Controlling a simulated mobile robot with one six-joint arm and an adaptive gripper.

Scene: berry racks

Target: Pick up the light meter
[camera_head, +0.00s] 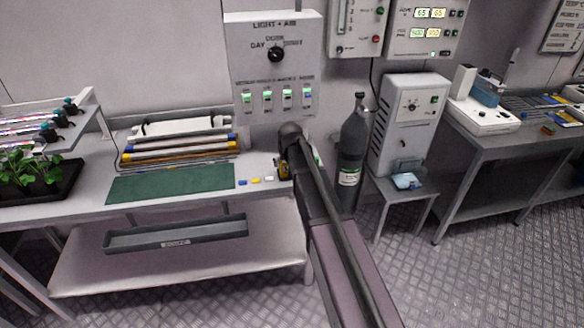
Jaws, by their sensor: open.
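A small yellow and black object (283,170) stands at the right end of the bench, close beside the dark end of my arm. It may be the light meter, but it is small and partly hidden, so I cannot tell for sure. My arm reaches from the bottom right up to the bench end, below the light and air panel. My gripper's fingers are hidden behind my own arm, and I cannot see whether they touch anything.
A green mat (170,183) lies on the bench, with small coloured blocks (255,181) beside it. A rack of tubes (180,150) stands behind. The light and air panel (275,60) is on the wall. A dark gas cylinder (351,150) stands right of my arm.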

